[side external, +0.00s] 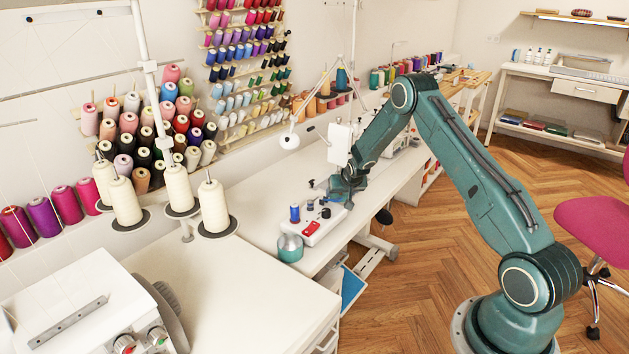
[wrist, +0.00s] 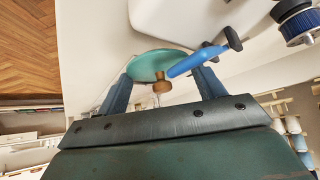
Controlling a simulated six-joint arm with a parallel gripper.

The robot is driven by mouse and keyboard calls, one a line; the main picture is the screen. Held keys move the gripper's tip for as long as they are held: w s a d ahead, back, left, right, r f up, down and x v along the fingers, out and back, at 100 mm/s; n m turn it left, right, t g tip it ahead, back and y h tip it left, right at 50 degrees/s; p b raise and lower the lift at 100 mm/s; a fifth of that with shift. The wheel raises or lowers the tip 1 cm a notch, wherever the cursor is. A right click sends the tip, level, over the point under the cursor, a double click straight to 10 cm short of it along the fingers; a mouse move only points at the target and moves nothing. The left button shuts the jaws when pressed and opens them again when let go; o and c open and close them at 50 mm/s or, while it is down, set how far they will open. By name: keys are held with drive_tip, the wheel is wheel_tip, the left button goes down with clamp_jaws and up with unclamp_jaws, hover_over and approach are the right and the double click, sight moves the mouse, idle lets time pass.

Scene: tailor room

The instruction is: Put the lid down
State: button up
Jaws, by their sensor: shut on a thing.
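The lid (wrist: 150,62) is a round teal disc with a small wooden knob (wrist: 161,84), seen in the wrist view. It lies between the two fingers of my gripper (wrist: 163,88), which is shut on it. In the side view my gripper (side external: 338,192) is low at the far side of a white machine base; the lid cannot be made out there. A small round teal-and-grey pot (side external: 290,248) stands on the table (side external: 262,205) near its front edge, left of and nearer than my gripper.
The white machine base (side external: 312,226) carries a blue spool (side external: 295,212) and a red part (side external: 311,227). A blue lever (wrist: 198,61) crosses close to the lid and right finger in the wrist view. Thread cones (side external: 215,205) stand at left. Bare table lies behind the pot.

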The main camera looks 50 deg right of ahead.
drive_tip(key=shift+s+f, duration=0.15)
drive_tip(key=shift+f, duration=0.3)
drive_tip(key=o, duration=1)
drive_tip(key=shift+a+f, duration=0.1)
drive_tip(key=shift+o, duration=0.2)
drive_tip(key=shift+a, duration=0.2)
drive_tip(key=shift+r, duration=0.65)
drive_tip(key=v, duration=1.2)
drive_tip(key=shift+d+r, duration=0.2)
drive_tip(key=shift+d, duration=0.1)
